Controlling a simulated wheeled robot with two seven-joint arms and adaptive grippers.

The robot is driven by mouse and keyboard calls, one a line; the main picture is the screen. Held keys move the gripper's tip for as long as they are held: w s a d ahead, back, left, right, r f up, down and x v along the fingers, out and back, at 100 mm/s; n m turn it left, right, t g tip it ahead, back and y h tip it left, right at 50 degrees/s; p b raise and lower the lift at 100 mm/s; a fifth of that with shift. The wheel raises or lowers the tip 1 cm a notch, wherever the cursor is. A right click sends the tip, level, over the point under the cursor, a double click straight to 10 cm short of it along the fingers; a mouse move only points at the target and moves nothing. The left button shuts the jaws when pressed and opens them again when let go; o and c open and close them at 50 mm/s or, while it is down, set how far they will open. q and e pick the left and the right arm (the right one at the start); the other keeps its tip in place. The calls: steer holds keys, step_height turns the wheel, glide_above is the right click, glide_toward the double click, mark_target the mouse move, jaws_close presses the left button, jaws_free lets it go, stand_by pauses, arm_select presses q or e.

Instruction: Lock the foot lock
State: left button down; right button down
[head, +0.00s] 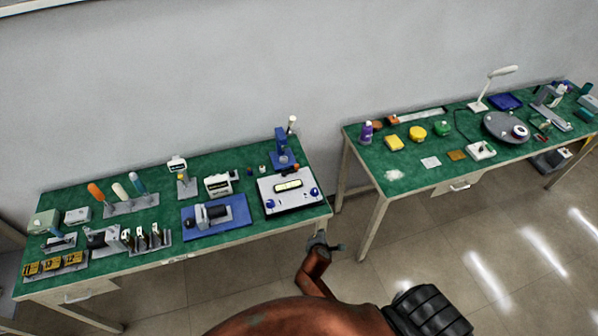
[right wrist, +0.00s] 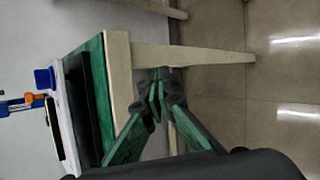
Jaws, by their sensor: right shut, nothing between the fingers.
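I cannot pick out a foot lock for certain in either view. A white flat device (head: 290,205) with blue knobs and a pale display stands at the right end of the left table. Its edge with a blue knob (right wrist: 45,78) shows at the left of the right wrist view. My right gripper (head: 340,247) is beside that table's front right corner, apart from the device. In the right wrist view its fingers (right wrist: 157,85) are together with nothing between them, in front of the table's corner and leg. My left gripper is not in view.
The left green table (head: 165,180) holds several tools, a blue-based machine (head: 215,216) and a blue stand (head: 282,150). A second green table (head: 405,180) with a lamp (head: 490,90) stands to the right. A gap separates the tables. The tiled floor (head: 450,240) in front is clear.

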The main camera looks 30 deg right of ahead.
step_height(320, 180, up, 13)
steer(key=w+d+n+t+h+p, duration=0.1)
steer(key=w+d+n+h+p, duration=0.1)
steer(key=w, duration=0.1)
steer(key=w+a+r+n+t, duration=0.1)
steer(key=w+a+n, duration=0.1)
steer(key=w+n, duration=0.1)
steer(key=w+a+n+t, duration=0.1)
steer(key=w+a+n, duration=0.2)
steer(key=w+n, duration=0.1)
steer(key=w+a+r+n+t, duration=0.1)
steer(key=w+a+n, duration=0.1)
steer(key=w+n, duration=0.1)
steer(key=shift+w+a+r+n+t, duration=0.3)
steer(key=shift+n, duration=0.2)
